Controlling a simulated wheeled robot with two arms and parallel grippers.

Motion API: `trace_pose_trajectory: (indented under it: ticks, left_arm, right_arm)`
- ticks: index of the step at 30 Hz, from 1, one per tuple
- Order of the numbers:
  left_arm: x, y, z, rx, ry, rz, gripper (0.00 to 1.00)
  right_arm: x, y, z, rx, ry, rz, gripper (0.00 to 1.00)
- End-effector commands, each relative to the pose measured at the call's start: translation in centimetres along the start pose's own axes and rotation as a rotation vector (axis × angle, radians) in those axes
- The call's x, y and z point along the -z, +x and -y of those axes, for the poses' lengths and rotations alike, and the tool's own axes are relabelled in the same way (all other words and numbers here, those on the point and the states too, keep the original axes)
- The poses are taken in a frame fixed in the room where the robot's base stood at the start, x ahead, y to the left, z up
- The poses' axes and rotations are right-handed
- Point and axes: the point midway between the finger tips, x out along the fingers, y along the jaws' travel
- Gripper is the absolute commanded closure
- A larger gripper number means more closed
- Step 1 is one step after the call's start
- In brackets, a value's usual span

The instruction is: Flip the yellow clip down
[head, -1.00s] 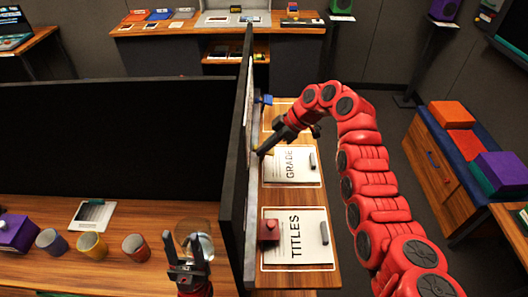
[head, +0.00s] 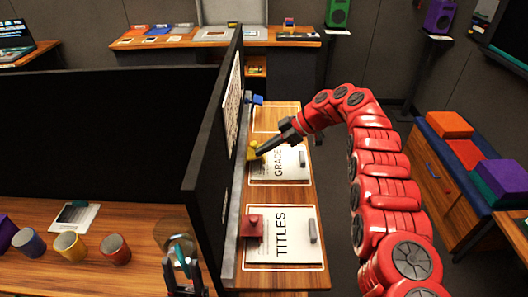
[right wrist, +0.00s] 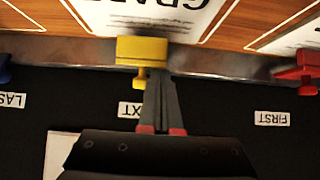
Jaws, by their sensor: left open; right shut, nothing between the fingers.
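In the right wrist view the yellow clip (right wrist: 141,50) shows a wide block with a narrow stem. My right gripper (head: 261,152) is shut and empty, its fingertips right at the clip. In the right wrist view the fingertips (right wrist: 160,80) overlap the stem's right side; I cannot tell if they touch.
Several cups (head: 70,245) stand on the left desk.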

Motion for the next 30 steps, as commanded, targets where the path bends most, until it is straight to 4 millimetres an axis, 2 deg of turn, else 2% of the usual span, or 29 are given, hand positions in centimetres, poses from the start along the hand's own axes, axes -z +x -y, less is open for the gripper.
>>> trace_pose_trajectory:
  ticks: [2,9,21,30]
  left_arm:
    - [-0.1,-0.8,0.0,0.000,0.000,0.000,0.50]
    - [-0.1,-0.3,0.0,0.000,0.000,0.000,0.50]
    - [0.0,-0.2,0.0,0.000,0.000,0.000,0.50]
    - [-0.1,-0.3,0.0,0.000,0.000,0.000,0.50]
  right_arm:
    - [-0.7,0.3,0.0,0.000,0.001,0.000,1.00]
    - [-0.4,0.1,0.0,0.001,0.001,0.001,1.00]
    - [-1.4,-0.9,0.1,0.001,0.001,0.002,1.00]
    - [-1.5,-1.0,0.1,0.001,0.000,0.003,1.00]
